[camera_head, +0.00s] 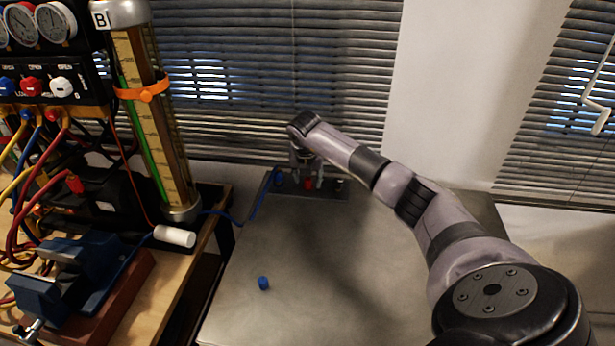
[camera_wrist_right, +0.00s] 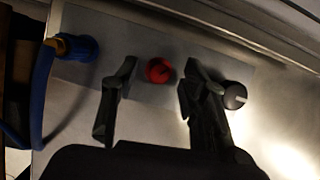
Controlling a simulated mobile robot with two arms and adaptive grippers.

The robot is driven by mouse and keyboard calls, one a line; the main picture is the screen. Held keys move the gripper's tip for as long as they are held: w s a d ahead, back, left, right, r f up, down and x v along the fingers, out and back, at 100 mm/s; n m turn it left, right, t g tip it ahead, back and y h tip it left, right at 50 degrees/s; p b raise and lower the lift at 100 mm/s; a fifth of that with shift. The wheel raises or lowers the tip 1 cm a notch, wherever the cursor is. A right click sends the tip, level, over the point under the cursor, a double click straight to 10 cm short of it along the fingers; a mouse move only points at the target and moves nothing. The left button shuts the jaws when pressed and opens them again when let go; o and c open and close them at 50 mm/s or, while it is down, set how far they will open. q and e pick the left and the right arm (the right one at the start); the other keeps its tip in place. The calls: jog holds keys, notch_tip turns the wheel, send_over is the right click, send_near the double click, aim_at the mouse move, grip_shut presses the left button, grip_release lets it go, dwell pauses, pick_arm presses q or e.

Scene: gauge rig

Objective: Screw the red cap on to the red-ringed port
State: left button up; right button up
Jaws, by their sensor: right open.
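A round red piece (camera_head: 309,184), taken to be the red cap, sits at the plate (camera_head: 330,192) on the back of the metal table. It also shows in the right wrist view (camera_wrist_right: 158,70), between my fingertips. Any port or red ring under it is hidden, and I cannot tell how far on it sits. My right gripper (camera_head: 306,180) points down around the red piece. In the right wrist view the gripper (camera_wrist_right: 160,75) is open, one finger each side of the piece, with gaps visible. My left gripper is not in view.
A blue fitting with a hose (camera_wrist_right: 75,47) is left of the red piece; a dark round fitting (camera_wrist_right: 235,95) is close by the right finger. A blue cap (camera_head: 263,283) lies on the table (camera_head: 310,270). A bench with gauges and a vise (camera_head: 65,280) stands left.

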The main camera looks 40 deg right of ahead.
jog(key=shift+f, duration=0.25)
jog(key=shift+c, duration=0.3)
grip_shut()
jog(key=c, duration=0.6)
grip_release()
grip_shut()
jog(key=shift+r, duration=0.25)
jog(key=shift+r+p, duration=0.3)
jog(key=shift+p, duration=0.05)
jog(key=shift+f+b, duration=0.5)
jog(key=shift+f, duration=0.05)
dwell(0.6)
